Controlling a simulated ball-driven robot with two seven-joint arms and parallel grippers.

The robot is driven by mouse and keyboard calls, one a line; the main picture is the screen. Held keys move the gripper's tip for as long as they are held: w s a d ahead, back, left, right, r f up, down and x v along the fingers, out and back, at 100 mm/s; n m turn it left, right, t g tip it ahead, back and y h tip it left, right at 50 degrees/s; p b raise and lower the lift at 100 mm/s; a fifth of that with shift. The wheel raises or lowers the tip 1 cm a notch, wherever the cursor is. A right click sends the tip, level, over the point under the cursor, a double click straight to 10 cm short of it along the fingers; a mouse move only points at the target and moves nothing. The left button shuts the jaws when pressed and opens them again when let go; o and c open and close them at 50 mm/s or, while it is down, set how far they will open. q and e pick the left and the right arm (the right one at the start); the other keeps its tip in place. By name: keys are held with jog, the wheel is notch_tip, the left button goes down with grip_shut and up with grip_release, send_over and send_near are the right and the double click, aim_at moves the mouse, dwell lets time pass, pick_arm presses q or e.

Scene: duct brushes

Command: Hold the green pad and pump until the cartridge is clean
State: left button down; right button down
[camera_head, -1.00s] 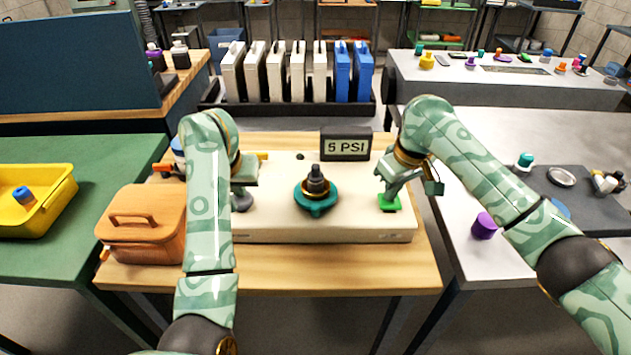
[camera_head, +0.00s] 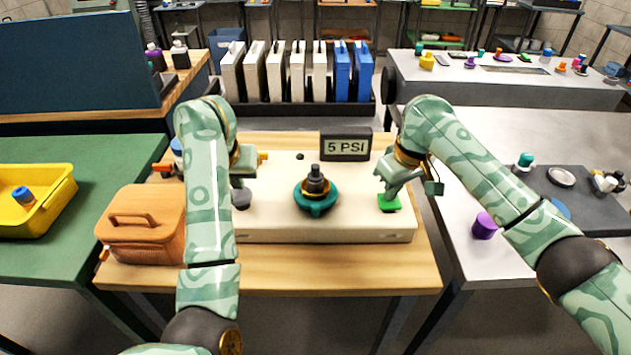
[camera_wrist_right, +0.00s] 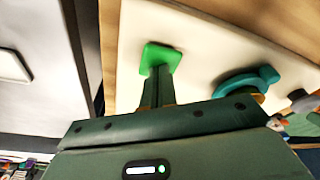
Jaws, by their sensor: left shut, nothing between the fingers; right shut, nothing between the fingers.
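The green pad (camera_head: 390,203) is on the right end of a cream housing (camera_head: 325,237). My right gripper (camera_head: 387,193) is shut with its fingertips down on the pad; the wrist view also shows the fingertips against the green pad (camera_wrist_right: 158,56). The cartridge, a black stepped piece (camera_head: 315,182), stands in a teal ring (camera_head: 316,208) at the housing's middle. My left gripper (camera_head: 243,188) is shut above a grey knob (camera_head: 241,199) on the housing's left; my arm partly hides this area, and I cannot tell whether it touches. A display (camera_head: 346,146) reads 5 PSI.
An orange case (camera_head: 140,236) stands left of the housing on the wooden bench (camera_head: 290,267). A yellow bin (camera_head: 40,215) is on the green table. A purple cup (camera_head: 484,226) stands on the right table. A rack of white and blue panels is behind.

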pick_arm(q)
jog(key=shift+f, duration=1.15)
jog(key=shift+r, duration=1.15)
notch_tip(320, 180, up, 7)
dwell(0.4)
pick_arm(e)
notch_tip(320, 180, up, 7)
dwell(0.5)
